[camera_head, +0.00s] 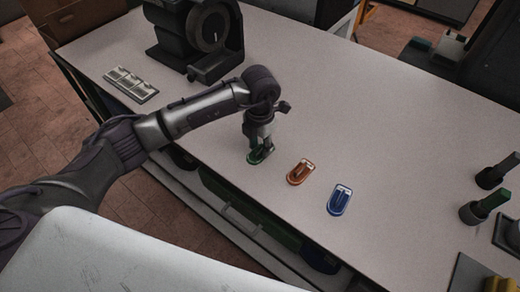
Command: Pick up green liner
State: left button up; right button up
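The green liner (255,158) lies on the light worktable near its front edge, at the left end of a row of three liners. My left gripper (259,147) points down right at the green liner and covers part of it. Its fingers are too small and too hidden to tell whether they are open or shut on the liner. My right gripper is not in view.
An orange liner (300,171) and a blue liner (340,200) lie to the right. A dark machine (205,40) and a small tray (130,84) stand at the back left. The table's middle is clear.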

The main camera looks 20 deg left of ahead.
pick_arm(q)
grip_shut()
